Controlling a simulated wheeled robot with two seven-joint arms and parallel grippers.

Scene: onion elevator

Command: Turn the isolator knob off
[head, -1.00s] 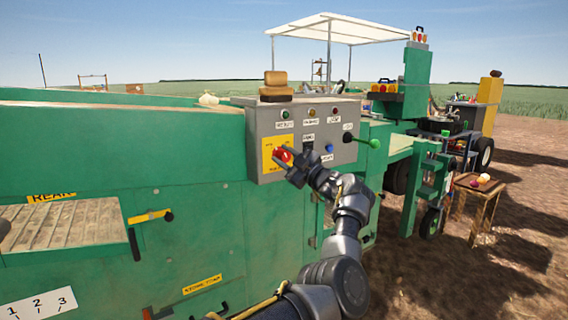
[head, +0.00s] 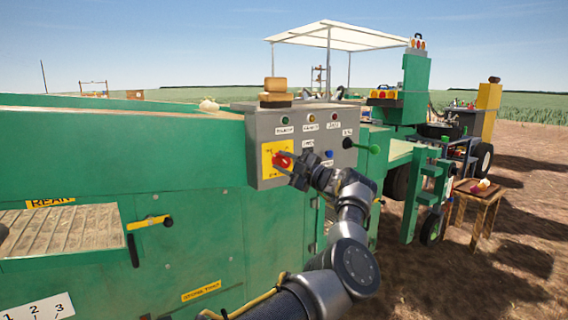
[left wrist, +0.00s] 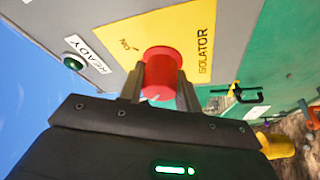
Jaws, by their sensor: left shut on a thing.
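The red isolator knob (left wrist: 160,76) sits on a yellow plate (left wrist: 187,32) marked ON and ISOLATOR in the left wrist view. In the head view the knob (head: 282,161) is at the lower left of the grey control box (head: 262,129). My left gripper (left wrist: 160,88) is shut on the knob, with one finger on each side of it. It also shows in the head view (head: 287,163), partly covering the knob and plate. The knob's pointer is hidden. My right gripper is not in view.
A green indicator (left wrist: 74,63) labelled READY is close to the gripper. A wooden table (head: 478,192) stands at right on bare soil.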

